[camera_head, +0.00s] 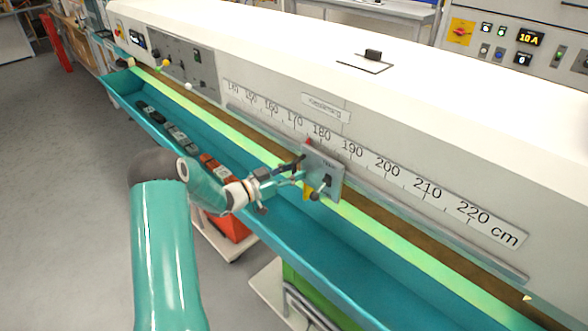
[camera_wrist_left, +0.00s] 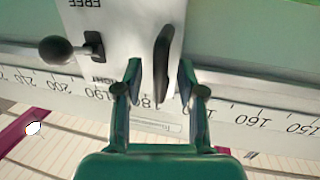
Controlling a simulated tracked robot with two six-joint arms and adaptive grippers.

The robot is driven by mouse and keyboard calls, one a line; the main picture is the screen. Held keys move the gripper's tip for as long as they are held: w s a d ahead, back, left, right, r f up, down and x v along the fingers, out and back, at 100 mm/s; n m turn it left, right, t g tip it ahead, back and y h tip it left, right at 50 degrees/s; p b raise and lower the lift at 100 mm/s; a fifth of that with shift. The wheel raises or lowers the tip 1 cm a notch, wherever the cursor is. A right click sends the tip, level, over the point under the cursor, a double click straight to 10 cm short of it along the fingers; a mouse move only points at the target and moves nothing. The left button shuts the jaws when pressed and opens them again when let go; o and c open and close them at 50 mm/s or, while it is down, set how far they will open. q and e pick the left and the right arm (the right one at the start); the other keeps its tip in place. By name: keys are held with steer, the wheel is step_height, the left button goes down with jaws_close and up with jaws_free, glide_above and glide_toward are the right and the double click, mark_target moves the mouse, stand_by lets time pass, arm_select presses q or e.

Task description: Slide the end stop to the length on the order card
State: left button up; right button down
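The end stop is a grey plate (camera_head: 328,174) on the rail in the head view, with a red pointer (camera_head: 308,142) at its upper left, just short of the 180 mark on the scale (camera_head: 372,160). In the left wrist view the plate (camera_wrist_left: 122,30) appears upside down, with a ball-ended lever (camera_wrist_left: 56,49) and a dark upright handle (camera_wrist_left: 163,64). The lever lies sideways between the FREE lettering and another partly hidden word. My left gripper (camera_head: 298,171) is at the plate. Its fingers (camera_wrist_left: 160,75) stand apart on either side of the handle, with gaps showing. My right gripper is out of view.
A teal trough (camera_head: 300,222) runs below the rail, with several dark blocks (camera_head: 165,127) at its far end. A control panel (camera_head: 175,58) is at the left of the machine. A small dark object (camera_head: 373,54) sits on the white top.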

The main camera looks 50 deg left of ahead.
arm_select(q)
steer(key=shift+w, duration=0.25)
jaws_close()
steer(key=shift+a+f+b, duration=0.1)
steer(key=shift+a+b, duration=0.35)
steer(key=shift+b, duration=0.35)
jaws_free()
